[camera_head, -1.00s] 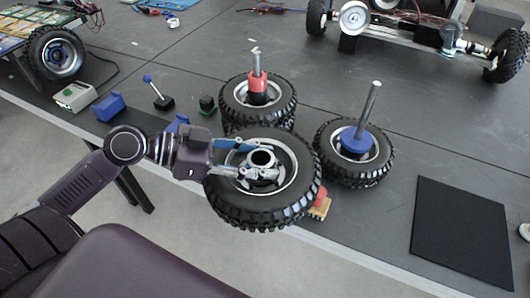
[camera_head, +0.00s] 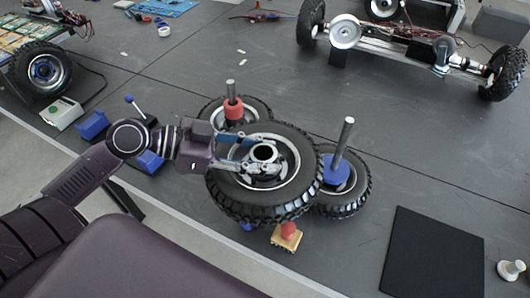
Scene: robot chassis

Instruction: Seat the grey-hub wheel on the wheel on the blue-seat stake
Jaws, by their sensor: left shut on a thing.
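My left gripper (camera_head: 258,157) is shut on the grey-hub wheel (camera_head: 262,204), a black knobby tyre with a pale rim, gripped at its hub. The held wheel is tilted slightly, with its round hub opening facing up. The blue-seat stake (camera_head: 345,138) is a grey post with a blue collar, rising from the wheel on it (camera_head: 350,203). The held wheel is left of this stake and covers part of that lower wheel in the view. I cannot tell whether the two tyres touch. My right gripper is not in view.
A red-collared stake (camera_head: 231,92) with a wheel (camera_head: 210,112) stands behind the held wheel, partly hidden. A red-topped wooden block (camera_head: 287,238) is in front. A black mat (camera_head: 435,255) lies at right. A chassis (camera_head: 395,45) stands at the back. Open table lies right of the stake.

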